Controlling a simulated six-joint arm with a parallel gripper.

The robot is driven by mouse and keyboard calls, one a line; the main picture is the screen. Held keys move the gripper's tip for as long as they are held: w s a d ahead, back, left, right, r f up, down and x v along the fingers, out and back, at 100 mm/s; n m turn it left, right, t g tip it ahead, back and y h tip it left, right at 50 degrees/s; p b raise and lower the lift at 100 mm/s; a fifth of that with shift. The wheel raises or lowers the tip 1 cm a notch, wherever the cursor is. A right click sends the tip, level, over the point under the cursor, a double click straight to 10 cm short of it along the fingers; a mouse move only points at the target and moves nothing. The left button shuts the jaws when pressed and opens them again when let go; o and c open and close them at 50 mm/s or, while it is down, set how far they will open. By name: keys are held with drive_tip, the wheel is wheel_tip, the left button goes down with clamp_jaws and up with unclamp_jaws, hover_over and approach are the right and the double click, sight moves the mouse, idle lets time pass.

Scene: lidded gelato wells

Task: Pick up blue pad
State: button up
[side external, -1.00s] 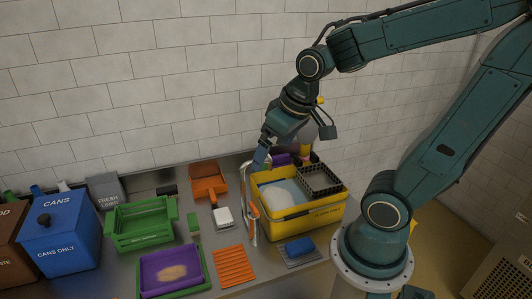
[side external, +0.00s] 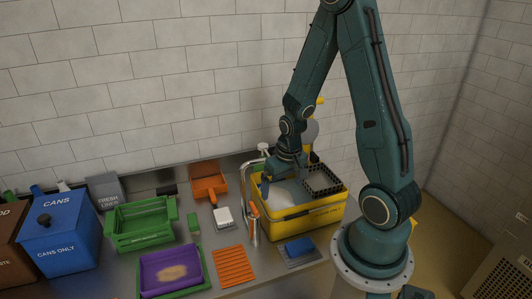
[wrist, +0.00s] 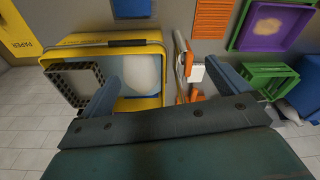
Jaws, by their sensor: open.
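The blue pad (side external: 299,246) lies on a grey mat (side external: 315,260) on the counter, in front of the yellow tub. In the wrist view the pad (wrist: 132,8) shows at the top edge, partly cut off. My gripper (side external: 283,180) is open and empty, pointing down over the yellow tub near its left end. In the wrist view its two fingers (wrist: 170,88) are wide apart, with the tub's left part and the tap between them. The pad is well beyond the fingertips there.
The yellow tub (side external: 302,222) holds a pale round mass and a dark perforated basket (side external: 322,180). A metal tap (side external: 246,200) stands at its left. An orange slatted mat (side external: 234,265), white block (side external: 223,217), purple tray (side external: 171,285) and green crate (side external: 142,237) lie left.

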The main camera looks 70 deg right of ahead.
drive_tip(key=s+d+f+m, duration=0.1)
drive_tip(key=s+f, duration=0.2)
drive_tip(key=f, duration=0.3)
drive_tip(key=s+d+f+m+g, duration=0.1)
drive_tip(key=s+f, duration=0.2)
drive_tip(key=f, duration=0.3)
drive_tip(key=shift+d+y, duration=0.3)
drive_tip(key=shift+y, duration=0.1)
drive_tip(key=shift+f, duration=0.1)
hover_over(300, 245)
drive_tip(key=shift+w+d+f, duration=0.1)
drive_tip(key=shift+d+f, duration=0.05)
drive_tip(key=shift+f, duration=4)
drive_tip(key=shift+f, duration=0.15)
drive_tip(key=shift+f, duration=2.45)
drive_tip(key=c, duration=0.8)
